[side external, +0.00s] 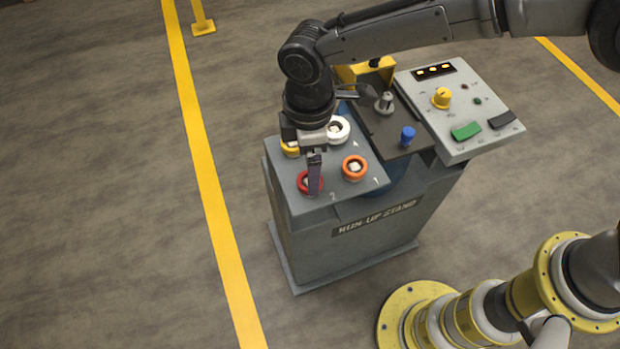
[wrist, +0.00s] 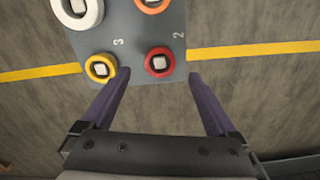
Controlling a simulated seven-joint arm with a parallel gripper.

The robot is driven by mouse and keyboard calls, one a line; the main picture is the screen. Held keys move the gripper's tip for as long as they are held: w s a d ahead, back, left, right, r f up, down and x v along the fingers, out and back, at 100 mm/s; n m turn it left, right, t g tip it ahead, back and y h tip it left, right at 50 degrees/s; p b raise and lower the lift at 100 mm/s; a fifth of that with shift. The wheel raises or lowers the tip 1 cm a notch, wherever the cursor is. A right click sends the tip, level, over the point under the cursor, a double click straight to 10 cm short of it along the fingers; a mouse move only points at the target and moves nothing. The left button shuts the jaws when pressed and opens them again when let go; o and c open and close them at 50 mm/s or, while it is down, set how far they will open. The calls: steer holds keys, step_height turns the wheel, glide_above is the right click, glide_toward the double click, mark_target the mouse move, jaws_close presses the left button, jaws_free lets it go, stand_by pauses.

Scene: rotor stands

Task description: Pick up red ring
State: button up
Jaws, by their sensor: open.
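The red ring (side external: 301,184) sits around a pale square peg at the front left corner of the stand's grey top, beside the number 2. In the wrist view the red ring (wrist: 158,61) lies ahead of the space between my fingers, a little left of the right fingertip. My gripper (side external: 314,190) is over the red ring in the side view and hides part of it. The wrist view shows both fingers of my gripper (wrist: 160,73) spread wide with nothing between them. I cannot tell the exact height of the fingertips above the ring.
A yellow ring (wrist: 102,67) is close to my left fingertip. An orange ring (side external: 355,168) and a white ring (side external: 338,129) sit on other pegs. A control panel (side external: 460,108) with knobs and a blue-capped lever (side external: 408,135) stand to the right. Open floor lies left.

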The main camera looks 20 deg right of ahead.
mark_target(304, 174)
step_height(304, 174, down, 4)
steer(key=shift+d+f, duration=0.1)
steer(key=shift+d, duration=0.05)
jaws_close()
stand_by(0.5)
